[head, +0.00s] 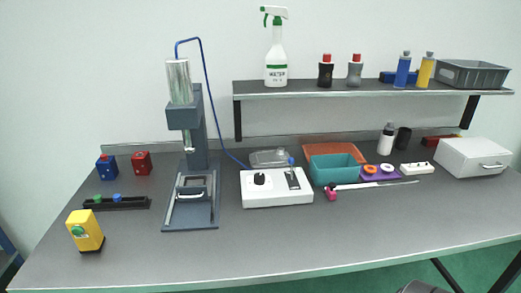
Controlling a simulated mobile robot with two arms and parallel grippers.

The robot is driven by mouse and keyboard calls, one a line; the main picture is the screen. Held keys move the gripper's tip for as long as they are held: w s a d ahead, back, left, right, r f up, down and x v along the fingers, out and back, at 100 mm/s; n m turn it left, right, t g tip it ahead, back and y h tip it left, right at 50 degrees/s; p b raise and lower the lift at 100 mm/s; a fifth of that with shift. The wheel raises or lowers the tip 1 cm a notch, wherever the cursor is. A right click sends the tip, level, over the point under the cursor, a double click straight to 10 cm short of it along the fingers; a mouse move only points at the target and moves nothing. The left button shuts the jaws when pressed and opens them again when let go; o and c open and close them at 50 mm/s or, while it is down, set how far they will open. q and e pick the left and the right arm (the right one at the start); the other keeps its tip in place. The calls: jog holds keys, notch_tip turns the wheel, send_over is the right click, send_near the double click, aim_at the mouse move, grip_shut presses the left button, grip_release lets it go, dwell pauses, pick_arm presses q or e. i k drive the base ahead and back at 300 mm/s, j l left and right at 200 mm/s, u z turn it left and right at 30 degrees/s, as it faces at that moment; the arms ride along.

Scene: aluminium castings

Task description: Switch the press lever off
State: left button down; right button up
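A white control box (277,188) stands on the table right of the press. On its right side a black slot plate (293,178) carries a lever with a blue knob (291,161), which stands at the far end of the slot. A black rotary knob (259,179) is on the box's left side. The blue-grey press (197,145) with a clear cylinder (179,82) stands to the left, and a blue hose (207,95) runs from its top to the box. Neither of my grippers is in view.
A yellow button box (85,230) stands at the front left, near a black rail (117,203). A shelf (360,90) overhangs the back. The table front is clear.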

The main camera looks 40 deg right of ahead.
aim_at(291, 161)
jog(key=z, duration=1.55)
jog(key=i+l+u, duration=0.1)
jog(key=l, duration=0.2)
jog(key=i+l+u, duration=0.1)
jog(key=l, duration=0.25)
jog(key=i+l, duration=0.2)
jog(key=l, duration=0.15)
jog(key=i+l+u, duration=0.15)
jog(key=l, duration=0.2)
